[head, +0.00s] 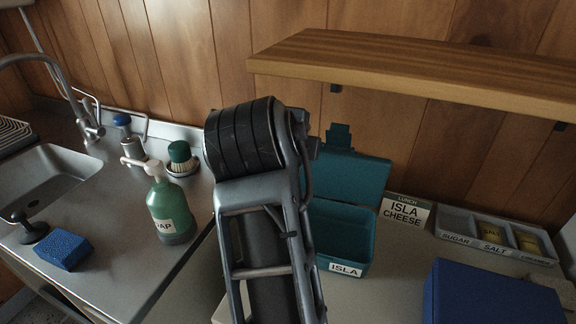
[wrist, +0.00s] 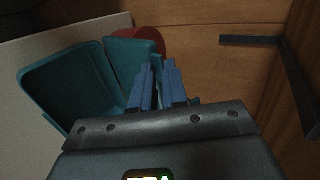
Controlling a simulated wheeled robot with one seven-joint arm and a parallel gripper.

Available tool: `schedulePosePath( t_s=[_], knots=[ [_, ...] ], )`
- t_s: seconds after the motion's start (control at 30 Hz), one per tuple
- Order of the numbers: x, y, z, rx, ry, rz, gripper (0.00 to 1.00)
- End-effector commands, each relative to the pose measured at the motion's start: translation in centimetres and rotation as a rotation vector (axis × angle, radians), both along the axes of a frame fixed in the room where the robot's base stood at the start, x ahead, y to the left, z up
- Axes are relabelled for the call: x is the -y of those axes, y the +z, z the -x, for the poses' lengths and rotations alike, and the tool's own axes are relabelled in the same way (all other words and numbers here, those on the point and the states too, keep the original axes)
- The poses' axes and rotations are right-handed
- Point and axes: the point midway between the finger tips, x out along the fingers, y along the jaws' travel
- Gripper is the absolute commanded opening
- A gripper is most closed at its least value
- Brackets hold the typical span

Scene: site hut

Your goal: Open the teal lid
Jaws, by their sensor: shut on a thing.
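The teal box (head: 335,232) stands on the counter with its front label reading ISLA. Its teal lid (head: 358,178) stands raised at the back of the box, so the box is open at the top.
A wooden shelf (head: 420,70) overhangs the counter, with a bracket (wrist: 250,41) near my gripper. A lunch card (head: 404,212), a condiment tray (head: 495,238) and a blue box (head: 490,295) stand right. A soap bottle (head: 170,210) stands left. A red round thing (wrist: 150,38) is behind the lid.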

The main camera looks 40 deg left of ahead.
Motion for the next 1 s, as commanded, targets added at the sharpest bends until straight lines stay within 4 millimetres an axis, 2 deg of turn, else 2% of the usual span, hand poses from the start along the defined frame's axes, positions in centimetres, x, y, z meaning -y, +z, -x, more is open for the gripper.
schedulePosePath(
  t_s=[0.1,0.33,0.67,1.0],
  knots=[
    [-0.3,0.0,-1.4,-0.006,-0.001,0.007,0.00],
    [-1.0,0.6,-3.0,-0.004,0.002,0.004,0.00],
    [-1.0,0.8,-2.8,-0.001,0.003,0.002,0.32],
    [-0.9,1.2,-2.2,-0.001,0.004,0.000,0.32]
  ],
)
